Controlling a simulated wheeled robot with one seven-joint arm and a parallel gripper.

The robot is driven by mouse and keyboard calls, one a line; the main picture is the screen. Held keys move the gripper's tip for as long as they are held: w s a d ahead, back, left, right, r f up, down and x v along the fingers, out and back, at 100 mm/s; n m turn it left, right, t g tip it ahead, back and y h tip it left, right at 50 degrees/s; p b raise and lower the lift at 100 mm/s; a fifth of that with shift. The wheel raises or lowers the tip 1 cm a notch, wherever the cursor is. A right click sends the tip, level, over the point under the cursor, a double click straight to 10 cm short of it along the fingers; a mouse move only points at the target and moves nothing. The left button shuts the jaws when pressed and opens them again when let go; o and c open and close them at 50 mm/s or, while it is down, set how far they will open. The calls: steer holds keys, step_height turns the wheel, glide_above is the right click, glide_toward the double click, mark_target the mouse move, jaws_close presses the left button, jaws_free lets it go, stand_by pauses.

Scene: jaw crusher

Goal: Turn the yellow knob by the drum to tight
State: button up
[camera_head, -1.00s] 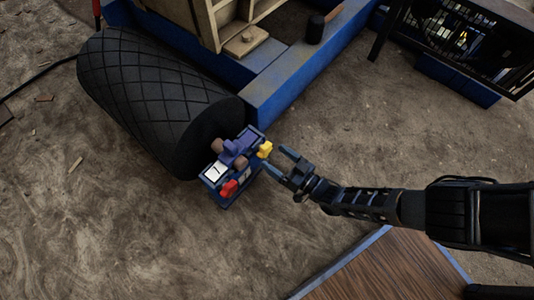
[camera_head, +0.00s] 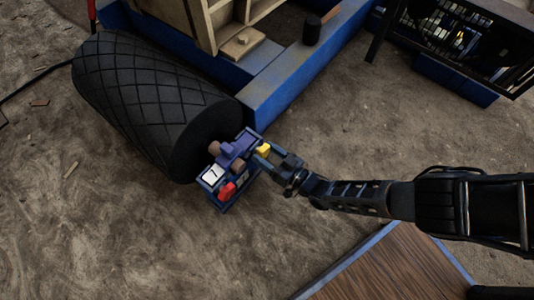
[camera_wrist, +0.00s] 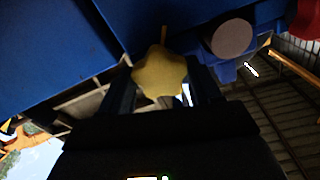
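The yellow knob (camera_head: 262,149) is on the right side of the small blue unit at the near end of the black drum (camera_head: 155,100). In the wrist view the knob (camera_wrist: 160,73) is star-shaped and lies between the tips of my gripper (camera_wrist: 163,88). The fingers stand apart, one on each side of it, and I see no firm grip. In the head view my gripper (camera_head: 268,155) reaches the knob from the right and partly hides it.
A red knob (camera_head: 227,190) is on the same unit (camera_head: 213,175), near its lower corner. A blue frame beam (camera_head: 300,75) runs behind my gripper. A wooden panel with a blue edge (camera_head: 385,268) lies below my arm. Open dirt is at the lower left.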

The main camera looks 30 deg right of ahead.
steer(key=c, duration=0.6)
steer(key=shift+m, duration=1.6)
steer(key=o, duration=1.1)
steer(key=shift+c, duration=0.2)
steer(key=p+v, duration=0.2)
steer(key=v, duration=0.5)
steer(key=shift+s, duration=0.35)
steer(key=shift+d+r, duration=0.1)
steer(key=shift+d, duration=0.05)
